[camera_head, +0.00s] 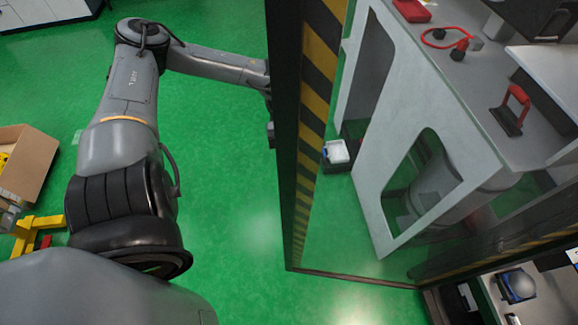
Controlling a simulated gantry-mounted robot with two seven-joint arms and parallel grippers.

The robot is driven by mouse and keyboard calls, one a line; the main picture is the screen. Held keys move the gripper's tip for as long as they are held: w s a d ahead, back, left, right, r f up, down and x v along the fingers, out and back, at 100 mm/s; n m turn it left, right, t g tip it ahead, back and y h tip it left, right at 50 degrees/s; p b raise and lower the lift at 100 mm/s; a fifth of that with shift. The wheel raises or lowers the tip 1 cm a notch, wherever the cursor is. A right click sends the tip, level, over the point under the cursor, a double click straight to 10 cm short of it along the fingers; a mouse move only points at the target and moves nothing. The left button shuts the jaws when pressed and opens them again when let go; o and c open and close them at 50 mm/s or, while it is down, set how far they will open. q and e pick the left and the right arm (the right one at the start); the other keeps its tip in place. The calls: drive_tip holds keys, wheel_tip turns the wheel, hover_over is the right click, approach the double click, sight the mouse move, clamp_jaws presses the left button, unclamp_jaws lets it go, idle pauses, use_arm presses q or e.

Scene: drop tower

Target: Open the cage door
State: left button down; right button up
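The cage door (285,130) is a tall dark-framed panel with a yellow-and-black striped edge and a clear pane. It stands upright in the middle of the head view. Its bottom edge runs right towards a second striped cage panel (500,252). I cannot tell how far the door is open. My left arm reaches from the left to the door's left edge. A small dark part of my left gripper (271,133) shows right beside that edge. Its fingers are hidden, so I cannot tell whether it grips the door. My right gripper is not in view.
Behind the clear pane stands a grey workbench (440,70) with red-handled tools. A small white-topped box (337,152) is on the floor. A cardboard box (35,155) and yellow parts (38,228) lie at the left. The green floor (225,190) left of the door is clear.

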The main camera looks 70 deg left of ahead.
use_arm(q)
drive_tip(key=shift+w+a+r, duration=0.1)
idle(0.3)
drive_tip(key=c, duration=1.2)
unclamp_jaws()
drive_tip(key=shift+o, duration=0.6)
drive_tip(key=shift+w, duration=0.15)
